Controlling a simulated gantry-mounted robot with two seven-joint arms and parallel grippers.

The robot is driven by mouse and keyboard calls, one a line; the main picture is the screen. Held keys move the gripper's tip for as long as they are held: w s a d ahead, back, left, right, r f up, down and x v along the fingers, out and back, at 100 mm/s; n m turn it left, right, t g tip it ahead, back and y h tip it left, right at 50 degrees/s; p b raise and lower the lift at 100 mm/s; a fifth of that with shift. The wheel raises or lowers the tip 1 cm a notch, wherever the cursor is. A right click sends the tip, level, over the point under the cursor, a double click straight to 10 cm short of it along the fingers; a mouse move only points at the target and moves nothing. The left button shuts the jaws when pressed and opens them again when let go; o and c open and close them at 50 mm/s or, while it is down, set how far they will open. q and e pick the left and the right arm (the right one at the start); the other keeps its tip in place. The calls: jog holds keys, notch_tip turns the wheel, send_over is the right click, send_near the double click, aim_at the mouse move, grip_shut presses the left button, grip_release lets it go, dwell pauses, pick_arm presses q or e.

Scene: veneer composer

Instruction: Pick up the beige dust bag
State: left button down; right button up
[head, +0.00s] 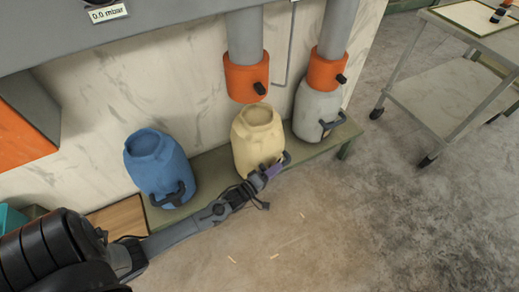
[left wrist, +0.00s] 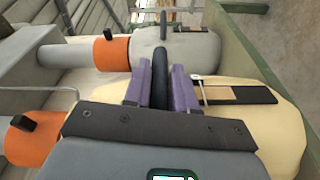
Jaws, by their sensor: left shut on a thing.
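The beige dust bag (head: 252,135) stands upright on a low green bench in the middle of the head view, its round mouth open at the top. An orange collar (head: 246,78) on a grey pipe is just above and behind its mouth. My left gripper (head: 268,174) is at the bag's lower front right. In the left wrist view, its purple fingers (left wrist: 160,88) are shut on the bag's black handle. The beige bag (left wrist: 285,120) fills the right side there, with a dark strap patch. My right gripper is not in view.
A blue bag (head: 158,165) stands on the bench (head: 212,162) to the left. A grey bag (head: 317,112) hangs or stands under the right orange collar (head: 325,70). A wheeled trolley (head: 440,95) is at the right. The floor in front is free apart from small chips.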

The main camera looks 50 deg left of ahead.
pick_arm(q)
jog(key=shift+r, duration=0.25)
